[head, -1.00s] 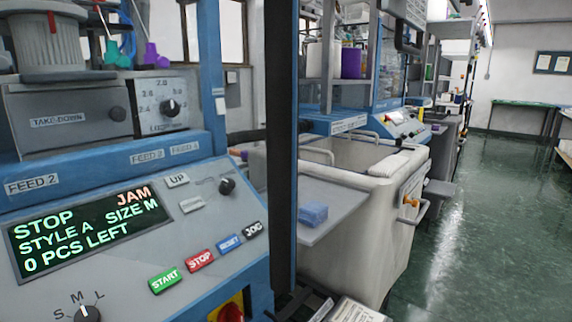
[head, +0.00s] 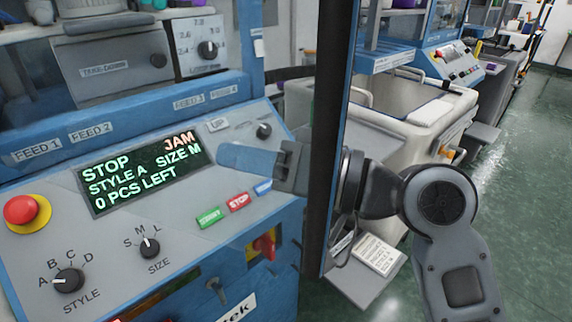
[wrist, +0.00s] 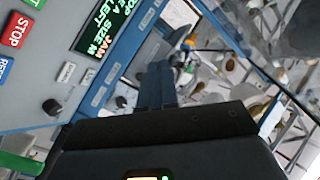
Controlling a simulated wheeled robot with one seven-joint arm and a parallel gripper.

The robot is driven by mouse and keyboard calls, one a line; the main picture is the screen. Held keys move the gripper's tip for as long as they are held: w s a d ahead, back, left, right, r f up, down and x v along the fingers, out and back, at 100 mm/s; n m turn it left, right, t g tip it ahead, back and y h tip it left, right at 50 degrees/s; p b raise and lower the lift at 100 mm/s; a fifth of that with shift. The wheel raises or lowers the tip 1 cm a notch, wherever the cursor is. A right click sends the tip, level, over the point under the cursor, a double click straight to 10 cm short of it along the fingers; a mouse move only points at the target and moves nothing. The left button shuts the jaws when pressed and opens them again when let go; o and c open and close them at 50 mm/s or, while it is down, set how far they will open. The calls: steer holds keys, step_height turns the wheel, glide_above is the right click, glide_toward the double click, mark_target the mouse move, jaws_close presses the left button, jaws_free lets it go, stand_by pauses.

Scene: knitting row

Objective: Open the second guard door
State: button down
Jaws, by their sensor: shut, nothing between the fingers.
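A tall dark door-like panel with a blue edge (head: 329,70) stands nearly edge-on in the middle of the head view, beside the near machine. I cannot tell for sure whether it is the second guard door. My gripper (head: 222,158) has blue fingers, shut and empty, pointing left over the near machine's control panel (head: 185,235). The dark panel crosses in front of my wrist and hides part of it. In the wrist view the shut fingers (wrist: 158,85) point up, with the control panel at left and a blue frame with machine parts beyond.
The control panel's display (head: 145,175) reads STOP and JAM. A red stop button (head: 25,211) and several knobs and buttons sit close by. A pale bin (head: 395,95) stands behind the dark panel. The green floor (head: 535,150) at right is clear.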

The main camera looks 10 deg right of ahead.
mark_target(285, 201)
steer(key=s+d+r+n+g+h+p, duration=0.6)
steer(key=d+r+n+g+h, duration=0.3)
steer(key=d+r+g, duration=0.25)
steer(key=p+x, duration=0.1)
steer(key=x, duration=0.2)
steer(key=s+r+x, duration=0.1)
steer(key=x, duration=0.3)
steer(key=a+p+x, duration=0.1)
steer(key=x, duration=0.3)
steer(key=shift+s+p, duration=0.35)
steer(key=shift+s, duration=0.05)
steer(key=shift+s+a, duration=0.35)
steer(key=shift+s, duration=0.15)
